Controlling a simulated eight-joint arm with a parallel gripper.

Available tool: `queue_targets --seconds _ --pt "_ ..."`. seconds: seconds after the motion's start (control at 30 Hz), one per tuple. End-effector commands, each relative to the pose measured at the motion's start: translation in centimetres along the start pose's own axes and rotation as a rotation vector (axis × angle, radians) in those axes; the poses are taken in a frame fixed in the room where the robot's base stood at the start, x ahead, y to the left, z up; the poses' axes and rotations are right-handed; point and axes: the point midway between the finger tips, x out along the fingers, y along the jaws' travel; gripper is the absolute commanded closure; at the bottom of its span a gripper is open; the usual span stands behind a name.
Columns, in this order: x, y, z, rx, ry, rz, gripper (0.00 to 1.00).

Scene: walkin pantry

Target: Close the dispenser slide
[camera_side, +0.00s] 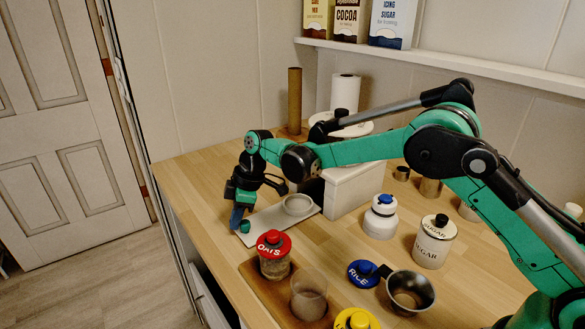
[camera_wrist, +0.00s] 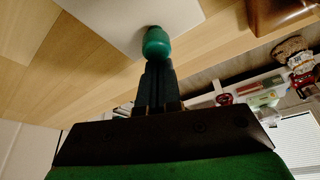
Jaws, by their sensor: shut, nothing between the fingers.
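The dispenser is a white box (camera_side: 352,190) on the wooden counter. Its flat white slide (camera_side: 266,222) sticks out to the left, with a round pale cup or ring (camera_side: 297,205) on it. A teal knob (camera_side: 244,227) stands at the slide's outer end. My gripper (camera_side: 237,217) points down, shut and empty, just beside the knob on its outer side. In the wrist view the knob (camera_wrist: 156,42) is right at the tips of my shut fingers (camera_wrist: 155,68), with the slide (camera_wrist: 115,18) behind it. I cannot tell whether they touch.
An oats jar with a red lid (camera_side: 273,255) stands on a wooden board in front of the slide. A white jar with a blue stopper (camera_side: 381,216), a sugar jar (camera_side: 434,240) and a metal pan (camera_side: 408,292) stand to the right. The counter's left edge is close to my gripper.

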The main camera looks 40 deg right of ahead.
Motion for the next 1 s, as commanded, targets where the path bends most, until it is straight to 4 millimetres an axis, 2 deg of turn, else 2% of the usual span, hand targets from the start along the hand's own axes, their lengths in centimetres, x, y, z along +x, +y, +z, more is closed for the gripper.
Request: queue_targets --seconds 0.03,0.13,0.33,0.73,1.0 --pt "-0.4 0.6 1.2 0.006 -0.001 0.001 1.0" --pt "-1.0 1.5 2.9 0.004 0.0 0.0 1.0" --pt "-1.4 2.0 4.1 0.0 0.001 -0.001 1.0" --pt "-1.3 2.0 3.7 -0.002 0.0 -0.001 1.0" --pt "-0.1 2.0 0.4 -0.004 -0.001 -0.002 1.0"
